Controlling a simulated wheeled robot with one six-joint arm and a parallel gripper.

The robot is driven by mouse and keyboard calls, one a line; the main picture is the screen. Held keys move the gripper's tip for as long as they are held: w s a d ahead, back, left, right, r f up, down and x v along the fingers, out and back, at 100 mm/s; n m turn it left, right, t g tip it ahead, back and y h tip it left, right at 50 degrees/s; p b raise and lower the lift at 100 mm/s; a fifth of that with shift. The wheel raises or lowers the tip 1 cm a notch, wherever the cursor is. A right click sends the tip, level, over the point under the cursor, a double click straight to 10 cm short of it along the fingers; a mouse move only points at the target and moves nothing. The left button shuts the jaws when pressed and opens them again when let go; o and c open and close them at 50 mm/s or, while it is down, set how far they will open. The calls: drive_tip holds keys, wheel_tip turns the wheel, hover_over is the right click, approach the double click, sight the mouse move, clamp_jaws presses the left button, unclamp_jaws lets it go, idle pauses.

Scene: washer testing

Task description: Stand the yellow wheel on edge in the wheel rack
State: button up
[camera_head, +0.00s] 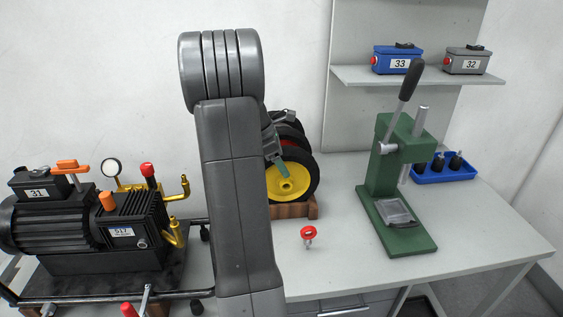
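The yellow wheel (291,187), with a black tyre, stands on edge over the brown wooden wheel rack (298,211), its yellow face towards me. My gripper (280,162) is at the wheel's upper left, and a finger with a green tip overlaps the yellow face. The other finger is hidden, so I cannot tell whether the gripper grips the wheel or is open around it. My arm hides the wheel's left side and the left part of the rack. I cannot see how the wheel's underside sits in the rack.
A red wheel (291,136) stands right behind the yellow one. The green lever press (390,180) is to the right, with a blue tray (444,177) beyond. A red-topped pin (308,234) stands in front. A black pump (90,230) fills the left. The table's front right is clear.

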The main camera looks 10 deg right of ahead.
drive_tip(key=shift+f, duration=0.15)
drive_tip(key=v, duration=1.4)
drive_tip(key=x, duration=1.4)
drive_tip(key=shift+w+r+p, duration=0.1)
drive_tip(key=shift+r+p, duration=0.25)
drive_tip(key=shift+r, duration=0.8)
drive_tip(key=shift+f, duration=0.1)
